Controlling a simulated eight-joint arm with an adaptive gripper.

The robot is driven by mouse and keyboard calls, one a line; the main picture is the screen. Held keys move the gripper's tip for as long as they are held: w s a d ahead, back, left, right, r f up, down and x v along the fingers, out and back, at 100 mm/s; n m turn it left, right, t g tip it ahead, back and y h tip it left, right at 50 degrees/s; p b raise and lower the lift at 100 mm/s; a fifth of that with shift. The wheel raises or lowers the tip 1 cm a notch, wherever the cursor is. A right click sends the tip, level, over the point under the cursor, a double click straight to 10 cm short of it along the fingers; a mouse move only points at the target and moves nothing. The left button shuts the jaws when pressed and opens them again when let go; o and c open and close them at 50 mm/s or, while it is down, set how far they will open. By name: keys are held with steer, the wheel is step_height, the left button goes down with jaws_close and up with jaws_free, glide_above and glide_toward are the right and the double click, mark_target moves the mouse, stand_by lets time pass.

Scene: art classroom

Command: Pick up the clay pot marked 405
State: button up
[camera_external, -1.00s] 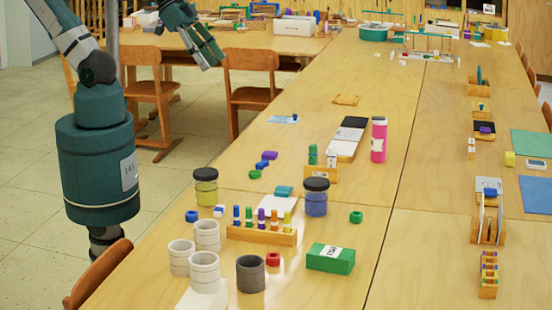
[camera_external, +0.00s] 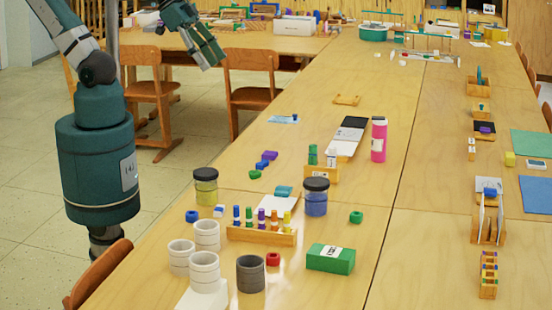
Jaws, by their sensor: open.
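Several small pots stand at the front left of the near table. One is a dark grey pot (camera_external: 251,275). The others are pale grey-white: a left pot (camera_external: 181,258), a back pot (camera_external: 207,236) and a front pot (camera_external: 204,271) that stands on a white block or stack. I cannot read the mark 405 on any of them. My gripper (camera_external: 212,62) is open and empty. It is raised at the upper left, near the chairs and far behind the pots in the picture. Nothing touches it.
A wooden rack with colored pegs (camera_external: 261,236), a green box (camera_external: 330,259), a red ring (camera_external: 273,259) and lidded jars, yellow (camera_external: 206,187) and blue (camera_external: 316,197), stand around the pots. A pink bottle (camera_external: 378,140) stands farther back.

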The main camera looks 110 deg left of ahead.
steer(key=w+d+f+m+g+h+b, duration=0.15)
steer(key=w+d+m, duration=0.25)
steer(key=w+d, duration=0.8)
steer(key=w+d+f+m+g+h, duration=0.15)
steer(key=w+d+m, duration=0.25)
steer(key=w+d, duration=0.75)
steer(key=m+g+h+b, duration=0.1)
steer(key=m+g, duration=0.2)
steer(key=m, duration=0.4)
glide_toward(250, 275)
step_height(250, 275, down, 2)
steer(key=a, duration=0.3)
steer(key=shift+s+d+f, duration=0.15)
steer(key=shift+s+d, duration=0.05)
steer(key=shift+s, duration=0.15)
steer(key=shift+x, duration=1.25)
steer(key=shift+d+f, duration=0.1)
